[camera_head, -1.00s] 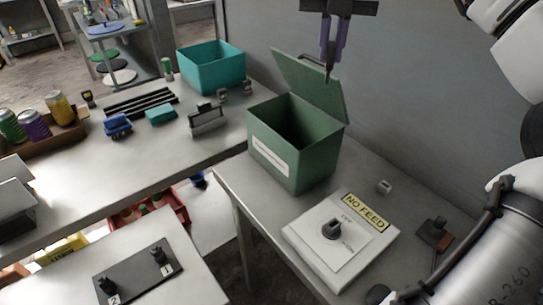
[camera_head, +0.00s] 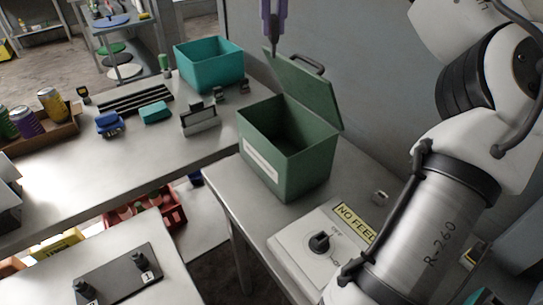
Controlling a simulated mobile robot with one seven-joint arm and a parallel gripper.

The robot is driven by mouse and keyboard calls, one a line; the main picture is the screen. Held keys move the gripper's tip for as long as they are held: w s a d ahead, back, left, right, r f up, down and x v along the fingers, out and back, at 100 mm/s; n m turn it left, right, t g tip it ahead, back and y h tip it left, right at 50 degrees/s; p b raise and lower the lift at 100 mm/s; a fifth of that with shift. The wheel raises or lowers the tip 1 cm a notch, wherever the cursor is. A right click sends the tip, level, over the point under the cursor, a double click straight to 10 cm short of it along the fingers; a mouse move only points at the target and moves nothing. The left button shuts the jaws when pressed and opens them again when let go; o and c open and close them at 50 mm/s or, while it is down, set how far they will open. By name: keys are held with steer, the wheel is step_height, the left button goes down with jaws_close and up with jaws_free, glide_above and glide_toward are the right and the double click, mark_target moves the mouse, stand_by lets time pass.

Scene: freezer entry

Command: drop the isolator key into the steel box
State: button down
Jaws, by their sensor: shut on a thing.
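The steel box is a green box (camera_head: 306,176) with a pale label on its front. It stands on the grey bench with its lid (camera_head: 307,92) tilted up and open; its inside is dark. My gripper (camera_head: 273,28) is at the top edge of the head view, above the back left of the box and near the lid's upper left corner. Its purple fingers are shut on a small, thin dark thing pointing down, which I take for the isolator key (camera_head: 273,50). The key's detail is too small to make out, and the gripper's upper part is out of frame.
A switch panel (camera_head: 294,256) with a black knob and a NO FEED sign is in front of the box. My arm covers the right side. A teal bin (camera_head: 209,69) and small items stand on the left bench. A black plate (camera_head: 118,276) holds two pegs.

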mark_target(273, 50)
steer(key=shift+f, duration=0.1)
step_height(273, 50, down, 21)
steer(key=shift+a+b, duration=0.15)
steer(key=shift+b, duration=0.25)
steer(key=c, duration=1.5)
jaws_free()
steer(key=shift+r, duration=0.2)
steer(key=shift+r, duration=0.1)
steer(key=r, duration=1.2)
steer(key=shift+s+r+b, duration=0.35)
steer(key=shift+b, duration=0.05)
